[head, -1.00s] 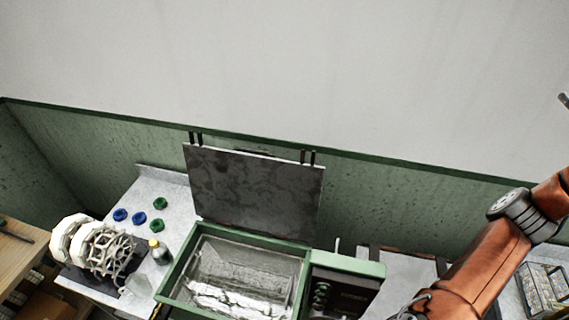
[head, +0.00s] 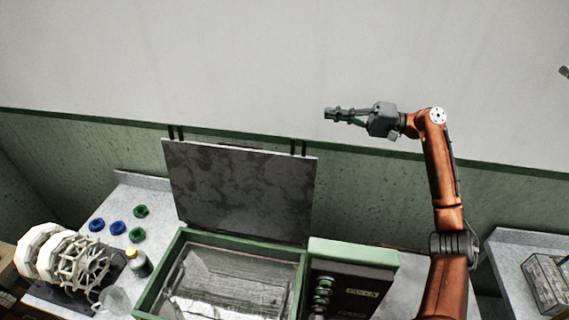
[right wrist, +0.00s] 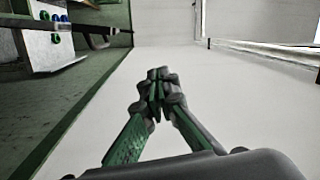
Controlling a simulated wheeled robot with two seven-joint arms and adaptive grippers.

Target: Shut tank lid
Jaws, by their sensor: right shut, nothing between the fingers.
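The tank lid (head: 240,190) is a dark mottled grey panel standing raised along the back edge of the green-rimmed tank (head: 171,273). The tank is open and its clear interior shows. My right gripper (head: 328,114) is shut and empty. In the head view it appears above and to the right of the lid's top edge, pointing left, apart from the lid. Its closed fingertips also show in the right wrist view (right wrist: 157,76). My left gripper is not in view.
A control box (head: 350,280) with knobs adjoins the tank's right side. At left are white reels (head: 75,262), a yellow-capped bottle (head: 138,262) and several blue and green rings (head: 118,227). A wire basket (head: 545,283) sits at far right. The wall is behind.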

